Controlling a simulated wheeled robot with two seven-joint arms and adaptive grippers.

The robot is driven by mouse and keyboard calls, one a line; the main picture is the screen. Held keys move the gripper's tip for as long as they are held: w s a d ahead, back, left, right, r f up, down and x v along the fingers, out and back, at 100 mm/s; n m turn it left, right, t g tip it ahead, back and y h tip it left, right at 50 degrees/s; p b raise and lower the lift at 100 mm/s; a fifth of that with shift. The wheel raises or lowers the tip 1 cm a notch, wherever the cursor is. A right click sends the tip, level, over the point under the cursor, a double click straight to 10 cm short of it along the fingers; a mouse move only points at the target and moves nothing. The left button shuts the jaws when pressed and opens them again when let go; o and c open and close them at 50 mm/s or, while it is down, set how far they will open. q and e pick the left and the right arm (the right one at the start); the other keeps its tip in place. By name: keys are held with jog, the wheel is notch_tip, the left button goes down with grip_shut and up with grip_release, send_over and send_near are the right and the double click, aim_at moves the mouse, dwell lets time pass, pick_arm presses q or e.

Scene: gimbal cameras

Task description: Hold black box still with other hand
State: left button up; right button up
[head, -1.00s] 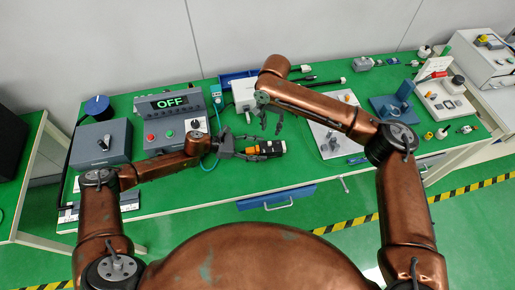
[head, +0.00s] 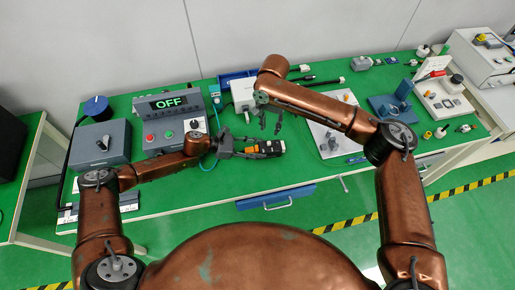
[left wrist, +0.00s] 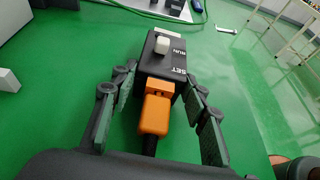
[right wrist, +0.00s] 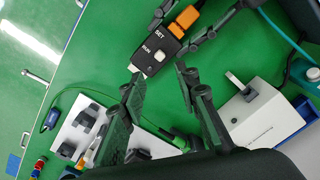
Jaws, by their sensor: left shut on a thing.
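The black box (head: 277,147) is a small dark block with a white switch and the words RUN and SET. It lies low over the green table in the head view, and an orange plug (left wrist: 155,112) sits at its SET end. My left gripper (head: 262,149) is shut on the box near that end, with a finger on each side in the left wrist view. My right gripper (head: 271,124) is open and empty, behind and above the box. In the right wrist view its fingertips (right wrist: 158,73) point toward the RUN end of the box (right wrist: 158,49), apart from it.
A control unit showing OFF (head: 170,103) and a grey knob box (head: 103,146) stand to the left. A white device (head: 243,95) and a blue bin (head: 229,77) are behind. A pale plate with parts (head: 325,148) lies to the right.

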dwell(0.5)
jog(key=shift+w+d+f+m, duration=0.1)
jog(key=shift+d+f+m, duration=0.1)
jog(key=shift+m, duration=0.1)
jog(key=c, duration=0.3)
jog(key=d+m+y, duration=0.1)
jog(key=d+f+m+g+y, duration=0.1)
jog(key=d, duration=0.1)
jog(key=w+d+m+g+y, duration=0.1)
jog(key=m, duration=0.1)
jog(key=shift+d+f+y, duration=0.15)
jog(key=shift+f+y, duration=0.1)
jog(key=shift+y, duration=0.05)
grip_shut()
jog(key=w+d+f+m+y, duration=0.1)
jog(key=w+d+m+y, duration=0.1)
jog(key=d+m+y, duration=0.3)
jog(key=d+m, duration=0.2)
jog(key=d, duration=0.2)
jog(key=shift+d, duration=0.4)
jog(key=shift+w+f, duration=0.1)
